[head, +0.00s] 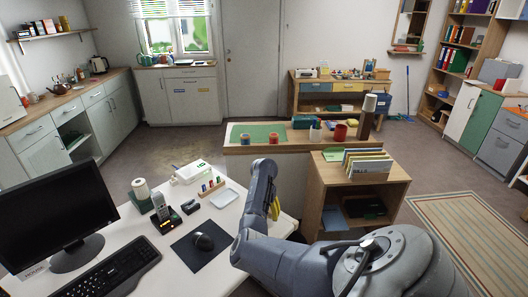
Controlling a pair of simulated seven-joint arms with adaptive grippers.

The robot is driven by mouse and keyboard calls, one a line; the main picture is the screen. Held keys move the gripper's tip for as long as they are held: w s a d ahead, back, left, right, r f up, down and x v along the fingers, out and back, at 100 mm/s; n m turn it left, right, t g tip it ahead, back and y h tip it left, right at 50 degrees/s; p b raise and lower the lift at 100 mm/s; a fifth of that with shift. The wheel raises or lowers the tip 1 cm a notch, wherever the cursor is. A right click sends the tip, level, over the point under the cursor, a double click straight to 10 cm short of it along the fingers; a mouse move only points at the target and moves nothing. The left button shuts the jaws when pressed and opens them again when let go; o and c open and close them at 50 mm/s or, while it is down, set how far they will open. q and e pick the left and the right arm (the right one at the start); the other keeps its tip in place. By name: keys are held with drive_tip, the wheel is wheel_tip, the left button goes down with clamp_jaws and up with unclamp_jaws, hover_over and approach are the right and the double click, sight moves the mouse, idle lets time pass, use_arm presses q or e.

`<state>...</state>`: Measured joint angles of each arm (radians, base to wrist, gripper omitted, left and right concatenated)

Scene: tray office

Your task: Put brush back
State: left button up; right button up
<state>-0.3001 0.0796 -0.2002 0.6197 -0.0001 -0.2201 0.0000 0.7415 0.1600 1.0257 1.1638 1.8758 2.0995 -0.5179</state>
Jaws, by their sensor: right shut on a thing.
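My right arm comes in from the lower right and bends up over the white desk's right end. My right gripper (275,209) is at its far end, largely hidden by my own arm. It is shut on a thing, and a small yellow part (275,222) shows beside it. I take this to be the brush, but its shape is mostly hidden. My left gripper is not in view.
The white desk (228,205) holds a monitor (55,220), keyboard, phone, mouse on a dark mat, and small stationery. Beyond it are a wooden-topped counter (290,145) with a green mat and a shelf unit (350,173) with files. Open floor lies behind.

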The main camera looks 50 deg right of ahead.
drive_tip(key=shift+f, duration=0.6)
drive_tip(key=shift+f, duration=0.15)
drive_tip(key=o, duration=1.2)
wheel_tip(320, 180, up, 12)
drive_tip(key=shift+r, duration=0.15)
